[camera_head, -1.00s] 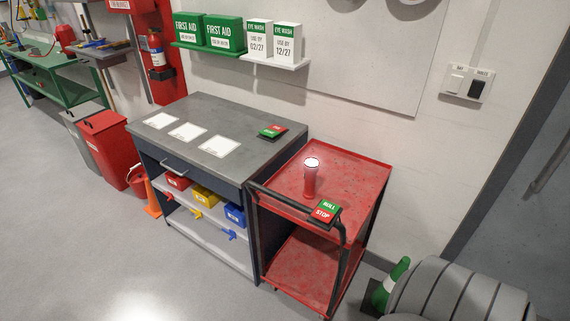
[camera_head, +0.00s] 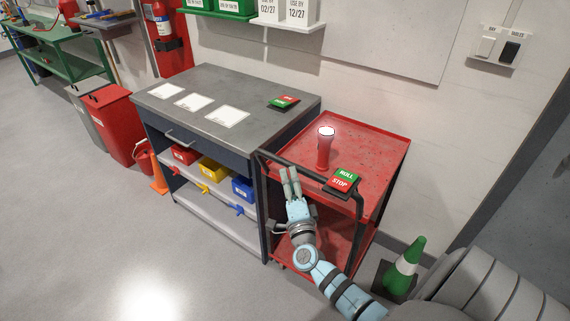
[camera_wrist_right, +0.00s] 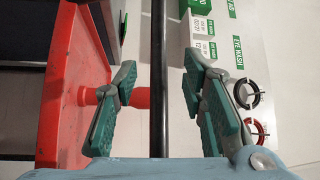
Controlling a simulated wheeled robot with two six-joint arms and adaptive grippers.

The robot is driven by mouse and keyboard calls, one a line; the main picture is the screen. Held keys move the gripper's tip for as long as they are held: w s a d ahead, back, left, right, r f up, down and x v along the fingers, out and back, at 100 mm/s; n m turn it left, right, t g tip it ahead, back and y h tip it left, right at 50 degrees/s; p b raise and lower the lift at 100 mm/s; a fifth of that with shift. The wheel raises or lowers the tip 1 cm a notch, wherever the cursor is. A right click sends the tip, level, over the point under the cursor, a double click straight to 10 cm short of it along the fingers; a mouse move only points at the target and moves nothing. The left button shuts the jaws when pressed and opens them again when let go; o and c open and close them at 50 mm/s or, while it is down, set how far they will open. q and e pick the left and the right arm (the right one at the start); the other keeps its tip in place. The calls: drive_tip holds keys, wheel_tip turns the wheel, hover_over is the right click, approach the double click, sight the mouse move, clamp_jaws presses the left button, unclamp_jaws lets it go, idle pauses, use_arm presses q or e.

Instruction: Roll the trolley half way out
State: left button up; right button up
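The red trolley (camera_head: 375,150) stands against the right end of the grey workbench, with a black handle bar (camera_head: 310,178) along its near side. A ROLL/STOP button plate (camera_head: 342,180) sits at the handle's right end. A red lamp (camera_head: 325,148) with a lit top stands on the upper tray. My right gripper (camera_head: 290,178) is at the handle. In the right wrist view its fingers (camera_wrist_right: 160,108) are spread apart, with the black bar (camera_wrist_right: 159,50) running between them and a visible gap on both sides. My left gripper is not in view.
The workbench (camera_head: 250,90) carries white cards and a red-green button plate (camera_head: 284,102), with coloured bins on the shelf below. A green-white cone (camera_head: 405,265) stands right of the trolley. The floor in front (camera_head: 110,230) is clear.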

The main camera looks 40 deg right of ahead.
sight(285, 162)
drive_tip(key=b+x, duration=0.1)
drive_tip(key=x, duration=0.6)
drive_tip(key=shift+w+d, duration=0.15)
drive_tip(key=shift+w, duration=0.2)
clamp_jaws()
